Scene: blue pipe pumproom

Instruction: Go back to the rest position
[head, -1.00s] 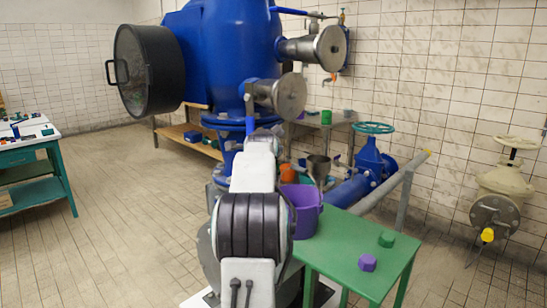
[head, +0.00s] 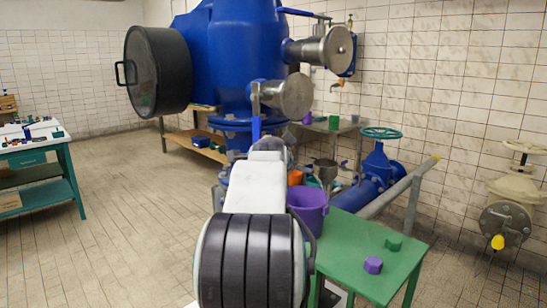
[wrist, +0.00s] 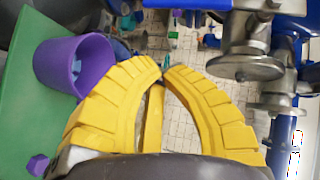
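My gripper (wrist: 163,76) shows in the wrist view, with yellow curved fingers whose tips come together. Nothing is held between them. In the head view my own arm hides the gripper. The arm stands in the lower middle of that view, left of the green table (head: 365,250) and in front of the blue pipework. In the wrist view a purple bucket (wrist: 95,75) on the green table (wrist: 25,100) lies left of the fingers, and steel flanges (wrist: 245,60) lie to the right.
A purple bucket (head: 308,210), a purple block (head: 373,265) and a green block (head: 393,243) are on the green table. A large blue vessel (head: 230,60) stands behind. A teal workbench (head: 40,185) is at left. The floor between is clear.

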